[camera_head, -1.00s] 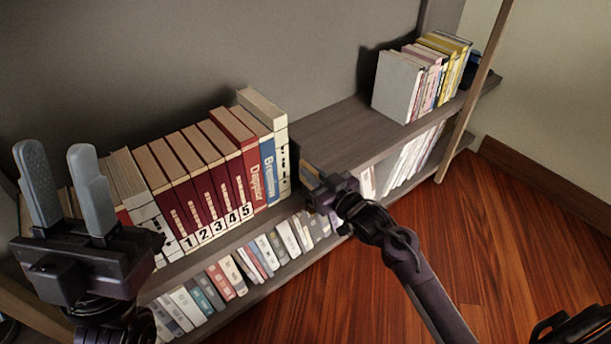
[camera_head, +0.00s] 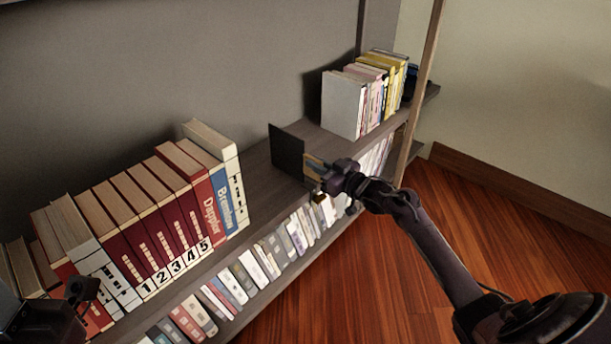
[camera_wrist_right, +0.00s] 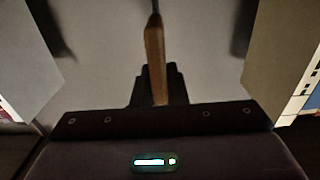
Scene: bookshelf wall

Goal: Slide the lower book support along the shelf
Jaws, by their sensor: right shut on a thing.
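The lower book support is a dark upright plate (camera_head: 287,150) on the shelf with the numbered books, in the head view. It stands apart from the right end of the book row, with bare shelf between. My right gripper (camera_head: 316,170) is shut on the support at its front side. In the right wrist view, a thin tan upright piece (camera_wrist_right: 154,62) shows in the middle, above the dark gripper body; I cannot tell its exact contact with the plate. Part of my left gripper (camera_head: 52,318) is at the lower left corner, its fingers not clearly visible.
The row of thick books (camera_head: 150,225) leans slightly on the left. A group of thin books (camera_head: 345,104) stands further right on the same shelf, with some room between it and the support. Smaller books (camera_head: 245,280) fill the shelf below. A wooden post (camera_head: 420,85) is at the right.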

